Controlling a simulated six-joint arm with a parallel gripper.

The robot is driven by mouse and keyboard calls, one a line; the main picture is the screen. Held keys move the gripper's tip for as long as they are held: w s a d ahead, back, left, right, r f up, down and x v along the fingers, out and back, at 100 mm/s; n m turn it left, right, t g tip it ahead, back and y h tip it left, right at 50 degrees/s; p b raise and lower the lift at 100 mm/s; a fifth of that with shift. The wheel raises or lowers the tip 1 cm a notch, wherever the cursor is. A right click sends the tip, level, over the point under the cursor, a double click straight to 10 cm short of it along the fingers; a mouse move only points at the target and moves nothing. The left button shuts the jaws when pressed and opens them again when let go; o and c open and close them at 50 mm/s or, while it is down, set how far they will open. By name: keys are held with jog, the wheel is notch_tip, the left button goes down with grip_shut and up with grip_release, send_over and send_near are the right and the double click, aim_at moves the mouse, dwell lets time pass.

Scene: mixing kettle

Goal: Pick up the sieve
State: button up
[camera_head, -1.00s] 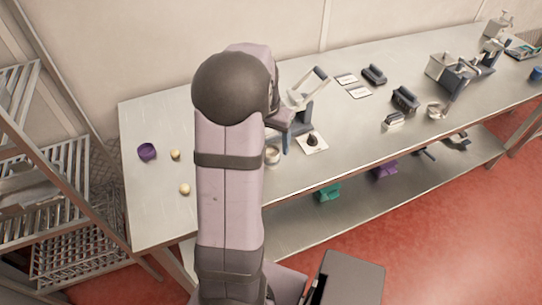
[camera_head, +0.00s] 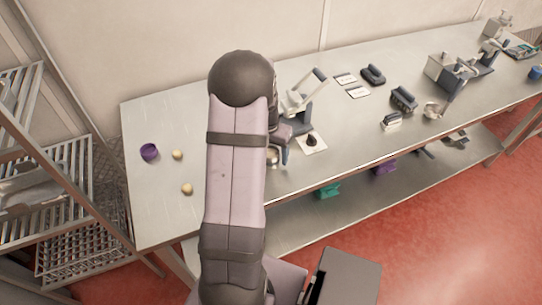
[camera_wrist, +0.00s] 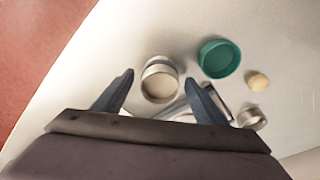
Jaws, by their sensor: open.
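A round metal-rimmed vessel with a pale bottom, which looks like the sieve (camera_wrist: 160,80), stands on the table in the wrist view. My gripper (camera_wrist: 159,86) is open, with one blue-grey finger at each side of the lower part of this vessel in the picture. The gripper is empty, and I cannot tell how far above the vessel the fingertips are. In the head view, the vessel (camera_head: 271,157) is mostly hidden behind my arm at the table's front edge.
In the wrist view, a teal bowl (camera_wrist: 219,58), a yellowish ball (camera_wrist: 258,81) and a small metal cup (camera_wrist: 252,118) lie to the right. In the head view, a lever press (camera_head: 301,98) stands close to my wrist. A purple bowl (camera_head: 149,152) is at the left.

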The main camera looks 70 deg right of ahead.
jog(key=c, duration=1.2)
notch_tip(320, 180, up, 10)
jog(key=shift+r+b, duration=0.1)
jog(key=shift+b, duration=1.15)
jog(key=shift+w+r, duration=0.1)
jog(key=shift+w, duration=0.15)
jog(key=w+a+f+p, duration=0.1)
jog(key=w+a+p, duration=0.2)
jog(key=w, duration=0.5)
jog(key=shift+w+a+p, duration=0.2)
jog(key=shift+a+p, duration=0.1)
jog(key=shift+p, duration=0.1)
